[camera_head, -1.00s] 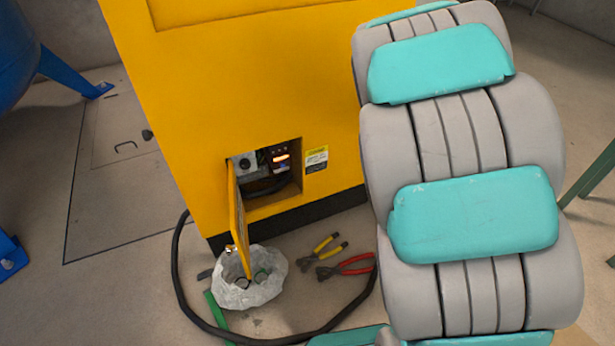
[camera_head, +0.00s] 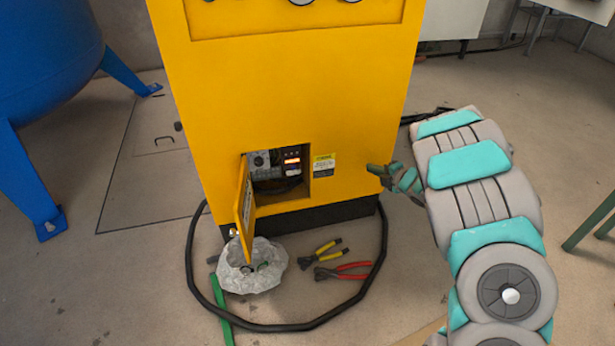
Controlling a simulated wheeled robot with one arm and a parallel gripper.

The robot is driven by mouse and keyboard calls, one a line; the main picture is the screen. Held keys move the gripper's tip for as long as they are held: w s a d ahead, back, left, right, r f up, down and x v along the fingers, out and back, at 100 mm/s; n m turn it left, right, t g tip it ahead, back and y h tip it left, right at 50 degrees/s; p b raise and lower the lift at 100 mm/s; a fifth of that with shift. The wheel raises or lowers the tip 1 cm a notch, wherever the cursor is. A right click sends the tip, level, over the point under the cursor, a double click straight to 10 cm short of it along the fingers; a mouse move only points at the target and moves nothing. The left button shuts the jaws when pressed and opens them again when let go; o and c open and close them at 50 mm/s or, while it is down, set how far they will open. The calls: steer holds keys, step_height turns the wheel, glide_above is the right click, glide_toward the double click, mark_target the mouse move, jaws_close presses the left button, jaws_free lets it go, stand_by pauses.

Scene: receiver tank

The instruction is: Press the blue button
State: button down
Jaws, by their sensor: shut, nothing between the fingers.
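The yellow cabinet (camera_head: 300,95) has a small open compartment (camera_head: 277,172) low on its front. Inside is a dark control panel (camera_head: 293,158) with a glowing orange display, beside a grey box (camera_head: 259,160) with a dark round knob. The blue button is too small to make out clearly. The compartment's hinged door (camera_head: 246,212) stands open on the left side. My gripper (camera_head: 379,170) is to the right of the compartment, near the cabinet's right edge and apart from the compartment. Its fingers are small and partly turned away, shut and empty.
A crumpled pale bag (camera_head: 252,275) sits under the door. Yellow-handled pliers (camera_head: 320,252) and red-handled pliers (camera_head: 342,270) lie in a black cable loop (camera_head: 300,325). A blue tank (camera_head: 50,65) stands left.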

steer(key=s+a+f+n+g+y+p, duration=0.1)
steer(key=s+a+n+g+y, duration=0.1)
steer(key=s+a+n+y, duration=0.3)
steer(key=s+a+y, duration=0.4)
steer(key=a, duration=0.3)
steer(key=shift+s+f+n, duration=0.2)
steer(key=shift+f+n, duration=0.1)
steer(key=shift+a, duration=0.1)
glide_toward(293, 167)
steer(key=a, duration=0.5)
steer(key=shift+w+a+f+p, duration=0.15)
steer(key=shift+w+a, duration=0.05)
steer(key=shift+w, duration=0.5)
steer(key=shift+w+a+f+p, duration=0.15)
steer(key=shift+w+a+f, duration=0.05)
steer(key=shift+w, duration=0.5)
